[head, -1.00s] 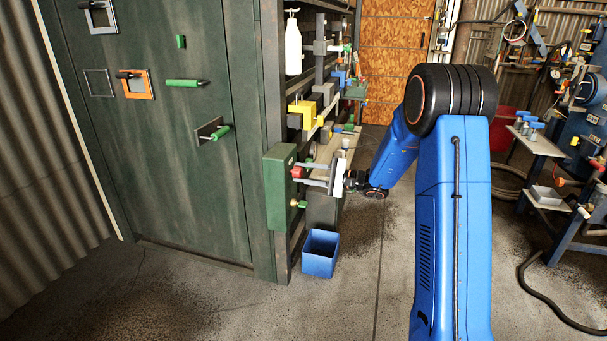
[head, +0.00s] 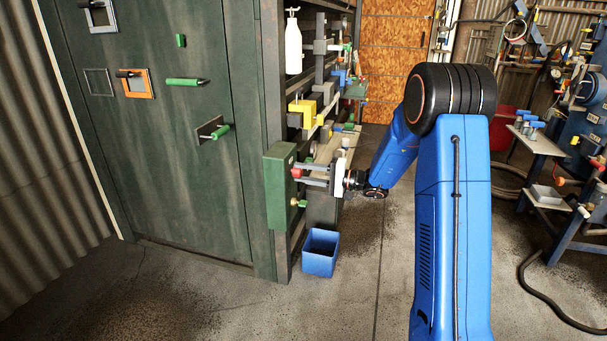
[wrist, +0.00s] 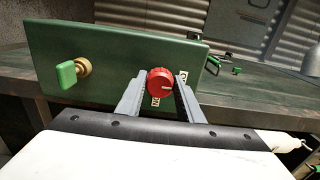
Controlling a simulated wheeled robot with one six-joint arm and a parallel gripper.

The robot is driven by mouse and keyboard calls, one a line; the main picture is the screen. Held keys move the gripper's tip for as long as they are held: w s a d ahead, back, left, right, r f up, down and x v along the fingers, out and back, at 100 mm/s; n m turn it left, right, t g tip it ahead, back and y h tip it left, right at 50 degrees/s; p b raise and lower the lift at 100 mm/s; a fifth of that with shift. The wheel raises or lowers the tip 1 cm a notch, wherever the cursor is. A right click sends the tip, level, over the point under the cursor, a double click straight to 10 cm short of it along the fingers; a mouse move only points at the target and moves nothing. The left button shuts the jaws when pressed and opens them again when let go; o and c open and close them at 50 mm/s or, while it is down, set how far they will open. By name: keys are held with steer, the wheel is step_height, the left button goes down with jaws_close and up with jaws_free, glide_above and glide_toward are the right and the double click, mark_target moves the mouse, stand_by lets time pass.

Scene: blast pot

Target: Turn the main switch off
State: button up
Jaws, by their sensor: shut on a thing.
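The main switch is a red round knob (head: 296,173) on the front of a green box (head: 279,190). In the wrist view the knob (wrist: 160,80) sits between the two grey fingers of my gripper (wrist: 159,92), with a pale mark on its face pointing right. My gripper (head: 303,174) is shut on the knob. White label plates show beside and below the knob in the wrist view, partly hidden by the knob and a finger, so their full lettering cannot be read.
A green handle (wrist: 68,75) on a brass stem sticks out of the same box. A blue bin (head: 320,257) stands on the floor below. A large green door (head: 165,150) is to the left, and shelves with valves and fittings are behind. The floor in front is clear.

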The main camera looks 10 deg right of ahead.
steer(key=shift+f, duration=0.1)
steer(key=o, duration=1.1)
steer(key=shift+c, duration=0.2)
steer(key=shift+s+d, duration=0.1)
steer(key=v, duration=1.7)
steer(key=shift+d, duration=0.1)
steer(key=shift+s, duration=0.1)
